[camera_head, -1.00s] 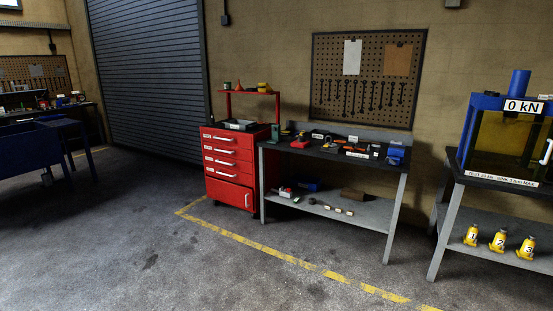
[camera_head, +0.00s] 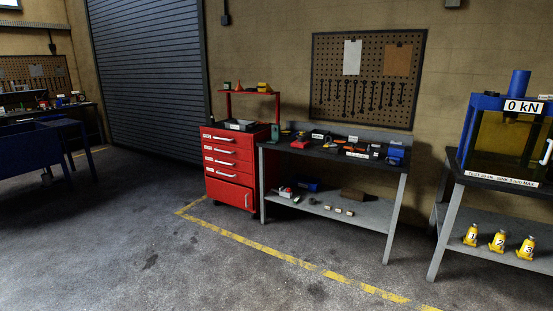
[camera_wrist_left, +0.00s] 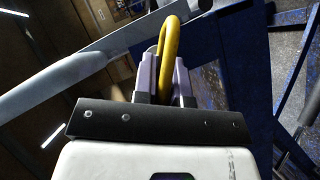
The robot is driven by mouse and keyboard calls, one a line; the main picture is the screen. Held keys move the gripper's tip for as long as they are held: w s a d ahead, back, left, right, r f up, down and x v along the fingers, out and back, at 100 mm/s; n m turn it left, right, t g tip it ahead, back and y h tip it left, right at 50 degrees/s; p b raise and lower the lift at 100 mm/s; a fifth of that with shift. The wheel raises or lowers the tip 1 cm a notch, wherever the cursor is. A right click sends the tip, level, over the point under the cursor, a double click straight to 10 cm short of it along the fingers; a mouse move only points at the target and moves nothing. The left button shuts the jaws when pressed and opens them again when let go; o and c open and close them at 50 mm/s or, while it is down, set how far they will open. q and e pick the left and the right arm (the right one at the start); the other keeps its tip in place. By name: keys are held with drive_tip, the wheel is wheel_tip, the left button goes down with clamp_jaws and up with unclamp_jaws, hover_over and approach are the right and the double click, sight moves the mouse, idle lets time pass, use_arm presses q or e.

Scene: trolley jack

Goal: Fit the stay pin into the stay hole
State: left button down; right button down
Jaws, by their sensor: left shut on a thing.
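In the left wrist view my left gripper (camera_wrist_left: 164,82) is shut on a yellow bent rod (camera_wrist_left: 170,42), which curves over at its top. Its lower part runs down between the fingers. It may be the stay pin or its handle; the view does not settle this. A grey round bar (camera_wrist_left: 75,82) passes close by on the left, and blue framework (camera_wrist_left: 235,70) stands behind and to the right. I cannot make out the stay hole. Neither gripper shows in the head view.
The head view shows a red tool cabinet (camera_head: 228,168), a workbench (camera_head: 330,152) with tools, a press (camera_head: 510,130) and several small yellow jacks (camera_head: 498,242) at the right. A blue frame (camera_head: 35,150) stands at the left. The middle floor is clear.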

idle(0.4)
use_arm(q)
drive_tip(key=c, duration=1.1)
unclamp_jaws()
drive_tip(key=p+v, duration=0.1)
drive_tip(key=v, duration=1.2)
drive_tip(key=shift+w+d+p, duration=0.25)
drive_tip(key=shift+d+p, duration=0.05)
drive_tip(key=shift+p, duration=0.1)
drive_tip(key=shift+r, duration=0.15)
